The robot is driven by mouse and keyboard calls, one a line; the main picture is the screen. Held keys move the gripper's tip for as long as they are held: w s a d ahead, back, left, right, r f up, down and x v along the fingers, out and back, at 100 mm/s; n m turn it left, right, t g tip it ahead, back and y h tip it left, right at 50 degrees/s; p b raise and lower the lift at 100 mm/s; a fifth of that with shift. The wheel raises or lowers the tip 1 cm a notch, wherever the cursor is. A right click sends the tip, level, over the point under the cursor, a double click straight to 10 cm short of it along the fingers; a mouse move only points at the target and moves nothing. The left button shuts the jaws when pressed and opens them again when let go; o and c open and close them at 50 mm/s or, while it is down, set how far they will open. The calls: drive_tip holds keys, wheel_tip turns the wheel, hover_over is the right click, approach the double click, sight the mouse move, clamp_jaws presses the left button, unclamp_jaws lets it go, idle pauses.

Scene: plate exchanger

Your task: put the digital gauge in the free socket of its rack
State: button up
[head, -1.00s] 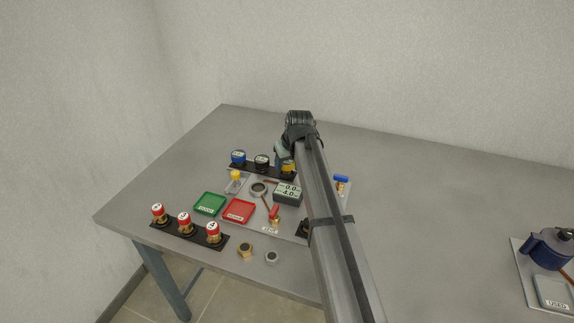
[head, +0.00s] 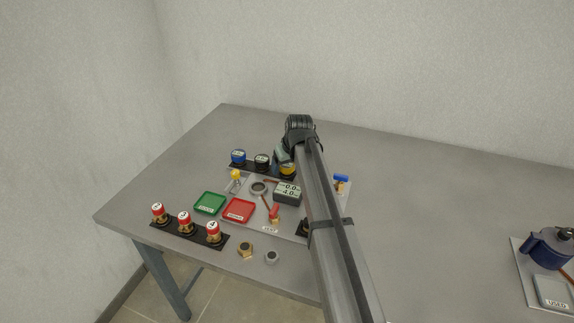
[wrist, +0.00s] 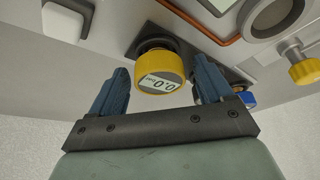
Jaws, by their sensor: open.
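The digital gauge (wrist: 158,72) is a yellow cylinder with a pale display reading 0.0. It is at the right end of the black gauge rack (wrist: 150,35), and it also shows in the head view (head: 287,170). Its base is over the rack end; how deep it sits is hidden. My gripper (wrist: 162,68) is open, its blue fingers on either side of the gauge with a visible gap at the left. In the head view my gripper (head: 283,155) is at the right end of the rack.
A blue gauge (head: 238,157) and a black gauge (head: 262,161) stand in the same rack. In front are green (head: 209,203) and red (head: 238,210) trays, a grey display box (head: 288,192) and a rack of red-topped parts (head: 184,222). The table behind is clear.

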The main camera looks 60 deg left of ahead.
drive_tip(key=v, duration=1.2)
drive_tip(key=shift+r, duration=0.2)
